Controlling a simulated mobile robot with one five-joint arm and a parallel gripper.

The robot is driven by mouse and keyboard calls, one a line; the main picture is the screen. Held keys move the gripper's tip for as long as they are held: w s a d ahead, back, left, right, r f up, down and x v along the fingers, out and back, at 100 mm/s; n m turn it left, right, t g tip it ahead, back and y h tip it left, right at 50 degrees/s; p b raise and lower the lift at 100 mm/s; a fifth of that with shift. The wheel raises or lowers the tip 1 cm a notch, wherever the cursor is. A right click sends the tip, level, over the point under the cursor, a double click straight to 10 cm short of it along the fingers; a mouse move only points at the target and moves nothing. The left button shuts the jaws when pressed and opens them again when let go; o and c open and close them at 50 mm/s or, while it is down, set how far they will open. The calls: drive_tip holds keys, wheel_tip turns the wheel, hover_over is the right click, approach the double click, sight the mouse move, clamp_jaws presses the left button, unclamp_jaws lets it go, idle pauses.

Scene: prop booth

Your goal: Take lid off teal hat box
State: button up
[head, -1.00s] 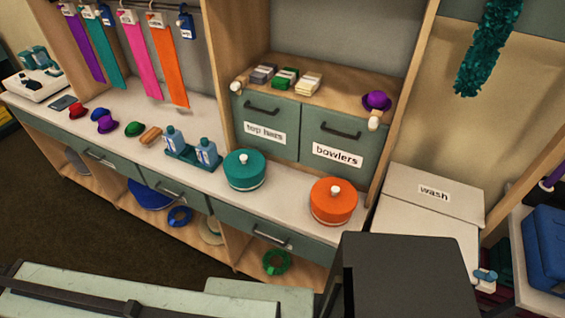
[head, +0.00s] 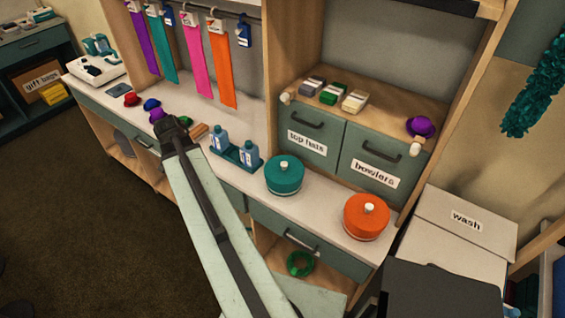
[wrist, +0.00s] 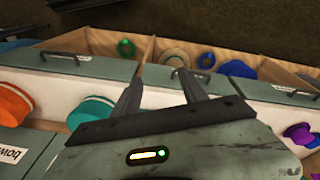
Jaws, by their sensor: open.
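The teal hat box (head: 284,182) stands upright on the white counter, with its lid (head: 285,167) on and a white knob (head: 284,164) on top. The box also shows in the wrist view (wrist: 90,113) at left, its knob not visible there. My gripper (head: 172,126) is at the far end of my raised arm, left of the teal box and apart from it. In the wrist view its two fingers (wrist: 160,90) are spread with nothing between them.
An orange box (head: 366,217) with a white knob stands right of the teal one. Blue bottles (head: 235,150) in a tray stand at its left. Labelled drawers (head: 315,142) rise behind it. Small hats (head: 133,99) lie farther left. A white wash box (head: 465,222) is at right.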

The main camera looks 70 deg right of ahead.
drive_tip(key=s+d+r+m+p, duration=0.1)
drive_tip(key=s+d+r+m, duration=0.15)
drive_tip(key=s+d, duration=0.35)
drive_tip(key=s+d+r+m+p, duration=0.1)
drive_tip(key=s+d+m, duration=0.3)
drive_tip(key=s+d, duration=0.25)
drive_tip(key=m+g, duration=0.2)
drive_tip(key=m, duration=0.3)
approach(284, 163)
drive_tip(key=a+f, duration=0.1)
drive_tip(key=b+x, duration=0.1)
drive_tip(key=x, duration=0.1)
drive_tip(key=shift+w+f+n+b, duration=0.1)
drive_tip(key=shift+f+n+b, duration=0.15)
drive_tip(key=shift+f+b, duration=0.15)
drive_tip(key=b+x, duration=0.2)
drive_tip(key=d+b+x, duration=0.1)
drive_tip(key=b+x, duration=0.2)
drive_tip(key=shift+s, duration=0.25)
drive_tip(key=shift+r, duration=0.15)
clamp_jaws()
